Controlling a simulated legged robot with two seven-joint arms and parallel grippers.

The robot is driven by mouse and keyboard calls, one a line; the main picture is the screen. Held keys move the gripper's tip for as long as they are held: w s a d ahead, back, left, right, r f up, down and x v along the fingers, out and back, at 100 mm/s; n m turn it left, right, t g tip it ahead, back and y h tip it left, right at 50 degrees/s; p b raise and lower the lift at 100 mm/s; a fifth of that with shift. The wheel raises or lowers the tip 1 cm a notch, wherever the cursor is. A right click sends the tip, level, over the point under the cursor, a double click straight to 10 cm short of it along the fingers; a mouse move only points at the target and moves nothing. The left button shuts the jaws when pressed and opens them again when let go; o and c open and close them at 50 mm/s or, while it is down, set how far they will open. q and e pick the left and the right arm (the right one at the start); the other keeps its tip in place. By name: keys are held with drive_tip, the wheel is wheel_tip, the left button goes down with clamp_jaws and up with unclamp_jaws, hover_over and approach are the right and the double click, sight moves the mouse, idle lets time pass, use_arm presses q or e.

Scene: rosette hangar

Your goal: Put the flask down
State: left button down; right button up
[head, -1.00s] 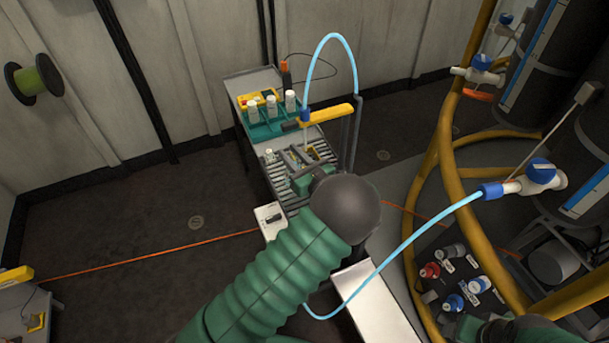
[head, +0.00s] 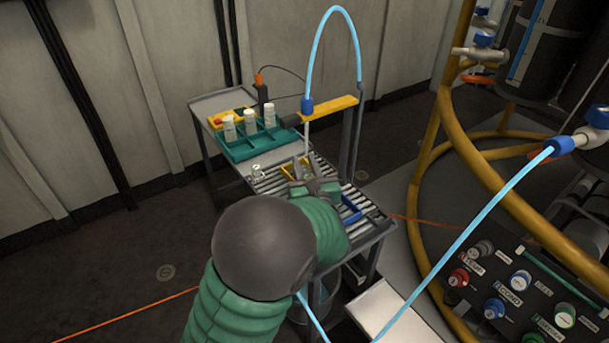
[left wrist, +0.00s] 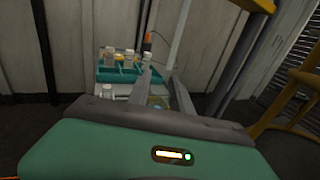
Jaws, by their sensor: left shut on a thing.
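My left gripper (head: 300,174) is shut at the slatted top of the cart, its two grey fingers pointing away from me. In the left wrist view the fingers (left wrist: 164,84) reach over the same cart. The flask is taken to be the thing between them, but its outline cannot be made out; the fingers and my arm hide most of it. I cannot tell whether it touches the slats. A yellow piece (head: 290,166) shows by the fingers and a blue piece (head: 350,210) lies right of them. My right gripper is out of view.
A teal rack (head: 236,150) with white bottles (head: 249,122) stands behind the gripper. A light-blue hose (head: 316,58) arches down beside a yellow bar (head: 332,109). Yellow pipes (head: 445,133) and a dark panel with coloured knobs (head: 512,287) are at right. Some slats (head: 372,223) are bare.

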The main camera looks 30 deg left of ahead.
use_arm(q)
drive_tip(key=w+f+b, duration=0.1)
drive_tip(key=w+a+f+b, duration=0.1)
drive_tip(key=f+b, duration=0.1)
drive_tip(key=shift+w+f, duration=0.2)
drive_tip(key=shift+f, duration=0.15)
drive_tip(key=shift+a, duration=0.2)
drive_tip(key=c, duration=1.1)
unclamp_jaws()
drive_tip(key=shift+a, duration=0.15)
drive_tip(key=shift+c, duration=0.2)
drive_tip(key=shift+d, duration=0.2)
drive_tip(key=p+v, duration=0.4)
drive_tip(key=v, duration=0.8)
